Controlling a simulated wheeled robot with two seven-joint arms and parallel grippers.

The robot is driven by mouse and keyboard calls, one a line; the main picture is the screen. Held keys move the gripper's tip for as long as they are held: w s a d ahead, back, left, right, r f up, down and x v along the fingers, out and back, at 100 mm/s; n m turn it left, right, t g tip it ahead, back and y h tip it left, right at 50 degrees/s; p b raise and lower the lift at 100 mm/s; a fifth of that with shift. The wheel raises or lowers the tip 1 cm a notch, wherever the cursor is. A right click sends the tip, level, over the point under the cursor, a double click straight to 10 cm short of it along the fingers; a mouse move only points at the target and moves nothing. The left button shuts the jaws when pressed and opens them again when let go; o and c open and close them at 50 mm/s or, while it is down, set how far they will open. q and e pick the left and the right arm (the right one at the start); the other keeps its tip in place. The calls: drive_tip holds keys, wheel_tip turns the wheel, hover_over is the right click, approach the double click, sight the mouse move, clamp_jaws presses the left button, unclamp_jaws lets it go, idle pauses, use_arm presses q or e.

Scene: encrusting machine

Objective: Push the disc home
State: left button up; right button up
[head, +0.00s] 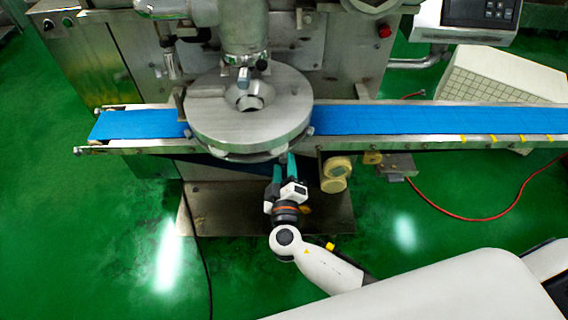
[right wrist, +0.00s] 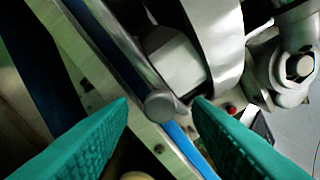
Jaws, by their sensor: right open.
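The grey metal disc (head: 278,115) sits over the blue conveyor belt, under the machine's vertical head, with a round opening in its middle. My right gripper (head: 284,161) is open just below the disc's front edge, fingers pointing at it. In the right wrist view, the two green fingers (right wrist: 160,102) stand apart. A rounded metal bar end (right wrist: 162,104) shows between their tips, with nothing clearly gripped. A curved metal wall (right wrist: 216,45), likely the disc's rim, rises beyond them. Whether a finger touches metal I cannot tell. My left gripper is out of view.
The blue belt (head: 420,121) runs left and right of the disc, with a metal rail along its front. Yellowish round parts (head: 336,172) hang just right of my gripper. A red hose (head: 470,218) lies on the green floor, which is open at left.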

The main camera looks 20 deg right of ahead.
drive_tip(key=shift+w+d, duration=0.1)
drive_tip(key=shift+w, duration=0.2)
